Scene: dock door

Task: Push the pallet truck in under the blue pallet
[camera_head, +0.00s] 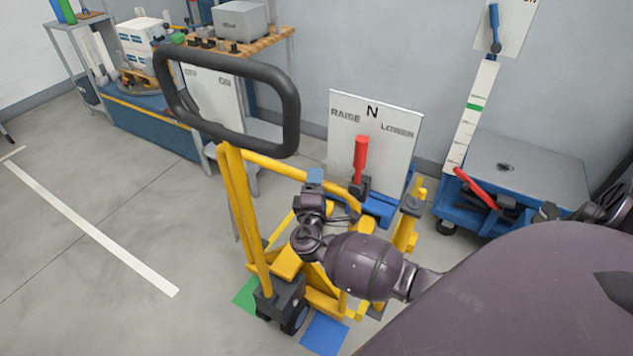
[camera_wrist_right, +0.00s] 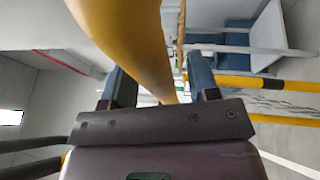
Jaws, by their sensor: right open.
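The yellow pallet truck (camera_head: 237,205) stands in the middle of the head view, with a black loop handle (camera_head: 228,137) on its upright post. My right gripper (camera_head: 316,178) is at the truck's yellow frame, behind the post. In the right wrist view a yellow bar (camera_wrist_right: 135,40) runs between its two spread blue-grey fingers (camera_wrist_right: 160,88); I cannot tell whether they touch it. A blue part (camera_head: 378,212) shows behind the truck; I cannot tell if it is the blue pallet. My left gripper is not in view.
A red lever (camera_head: 360,160) stands before a white RAISE/N/LOWER board (camera_head: 400,112). A blue lift table (camera_head: 530,160) is at right. A blue bench (camera_head: 150,125) and shelf stand back left. Green (camera_head: 247,295) and blue (camera_head: 325,336) floor patches lie by the wheels.

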